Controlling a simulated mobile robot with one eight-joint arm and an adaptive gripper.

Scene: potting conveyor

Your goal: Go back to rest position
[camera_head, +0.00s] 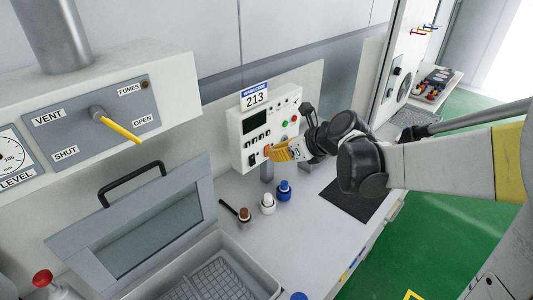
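My arm reaches in from the right in the head view. My gripper (272,152), at the end of the yellow and white wrist part, is in front of the white control box (248,142). Its fingertips are small and overlap the lower face of the box near an orange spot. I cannot tell whether they touch the box or whether they are open or shut. No held object can be made out.
A grey bench holds a brown-topped item (244,214), a white-topped bottle (267,204), a blue-topped bottle (284,191) and a dark mat (348,200). A raised lid (140,225) with a black handle stands by a tray (262,272). A yellow vent lever (120,128) juts out at left. Green floor lies right.

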